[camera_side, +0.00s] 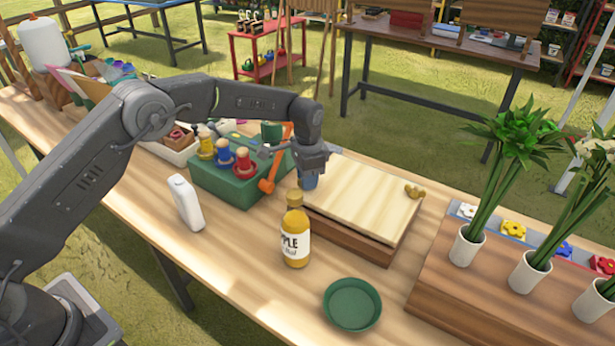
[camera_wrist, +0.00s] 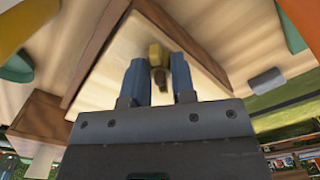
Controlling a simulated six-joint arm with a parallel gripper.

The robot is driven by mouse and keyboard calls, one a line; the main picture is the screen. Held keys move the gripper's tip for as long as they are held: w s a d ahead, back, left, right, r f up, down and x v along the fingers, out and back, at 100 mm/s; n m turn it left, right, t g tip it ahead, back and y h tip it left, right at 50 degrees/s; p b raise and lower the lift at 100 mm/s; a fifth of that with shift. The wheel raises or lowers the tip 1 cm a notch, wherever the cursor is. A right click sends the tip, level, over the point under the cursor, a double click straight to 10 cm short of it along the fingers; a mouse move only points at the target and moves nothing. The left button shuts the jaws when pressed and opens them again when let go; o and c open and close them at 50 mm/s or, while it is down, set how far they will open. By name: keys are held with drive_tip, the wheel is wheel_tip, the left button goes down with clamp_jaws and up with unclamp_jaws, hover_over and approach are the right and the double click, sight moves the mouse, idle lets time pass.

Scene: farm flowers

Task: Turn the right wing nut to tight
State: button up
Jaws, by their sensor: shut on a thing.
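A flower press with a pale wooden top board (camera_side: 360,195) lies on the table, and its board also shows in the wrist view (camera_wrist: 120,65). One brass wing nut (camera_side: 414,191) stands free at the board's right corner in the side view. My gripper (camera_side: 309,181) is at the opposite, left end of the board, pointing down. In the wrist view, its blue fingers (camera_wrist: 159,82) are shut around a second brass wing nut (camera_wrist: 158,57), one finger on each side. In the side view my gripper hides this nut. How tight it is cannot be told.
A juice bottle (camera_side: 295,235) stands close in front of my gripper, with a green dish (camera_side: 352,304) nearby. A green crate (camera_side: 225,185) with bottles and an orange-handled tool (camera_side: 268,183) are close on the left. Potted flowers (camera_side: 467,247) stand on the right.

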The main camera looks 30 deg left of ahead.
drive_tip(key=m, duration=0.7)
drive_tip(key=shift+w+d+r, duration=0.1)
drive_tip(key=shift+r, duration=0.25)
drive_tip(key=m, duration=0.6)
drive_tip(key=shift+m, duration=0.3)
clamp_jaws()
drive_tip(key=o, duration=0.5)
unclamp_jaws()
drive_tip(key=o, duration=0.4)
drive_tip(key=shift+f, duration=0.2)
drive_tip(key=shift+r, duration=0.1)
wheel_tip(320, 180, up, 14)
drive_tip(key=shift+f, duration=0.15)
